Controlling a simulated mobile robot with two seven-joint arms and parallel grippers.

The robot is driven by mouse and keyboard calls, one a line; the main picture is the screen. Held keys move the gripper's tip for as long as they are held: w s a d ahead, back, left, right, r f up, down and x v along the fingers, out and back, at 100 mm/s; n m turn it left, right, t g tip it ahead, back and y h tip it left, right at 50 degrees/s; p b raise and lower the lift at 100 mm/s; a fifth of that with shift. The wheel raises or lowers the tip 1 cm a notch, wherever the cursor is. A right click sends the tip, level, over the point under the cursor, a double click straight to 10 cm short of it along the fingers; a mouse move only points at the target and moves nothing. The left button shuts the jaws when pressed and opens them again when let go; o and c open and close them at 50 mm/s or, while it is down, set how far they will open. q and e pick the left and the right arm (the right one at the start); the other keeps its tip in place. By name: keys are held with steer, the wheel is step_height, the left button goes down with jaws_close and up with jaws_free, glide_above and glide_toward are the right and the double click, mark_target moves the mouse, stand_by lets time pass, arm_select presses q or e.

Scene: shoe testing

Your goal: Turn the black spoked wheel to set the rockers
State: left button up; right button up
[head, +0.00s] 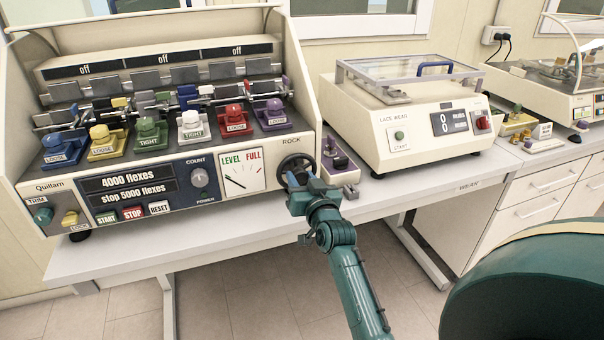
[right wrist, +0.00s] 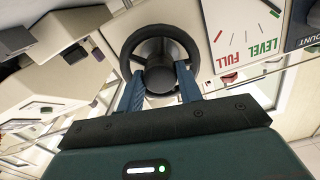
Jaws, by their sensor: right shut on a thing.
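The black spoked wheel (head: 297,160) is on the right end of the cream Quillarn machine's front, under the word ROCK. My right gripper (head: 301,181) reaches it from the front and is shut on it. In the right wrist view, the wheel (right wrist: 183,42) is face-on, and the blue fingers (right wrist: 158,88) lie on either side of its dark hub, inside or against the rim. The fingertips' exact contact is hard to see. The rockers (head: 190,95) are a row of metal parts behind the coloured clamps. The LEVEL/FULL gauge (head: 241,172) is left of the wheel. My left gripper is out of view.
The panel (head: 130,190) reads 4000 flexes and stop 5000 flexes, with START, STOP and RESET buttons below. Several coloured knobs marked LOOSE or TIGHT line the front. A small purple-knobbed unit (head: 340,165) stands close right of the wheel. The LACE WEAR machine (head: 400,120) stands further right.

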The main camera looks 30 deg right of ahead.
steer(key=o, duration=1)
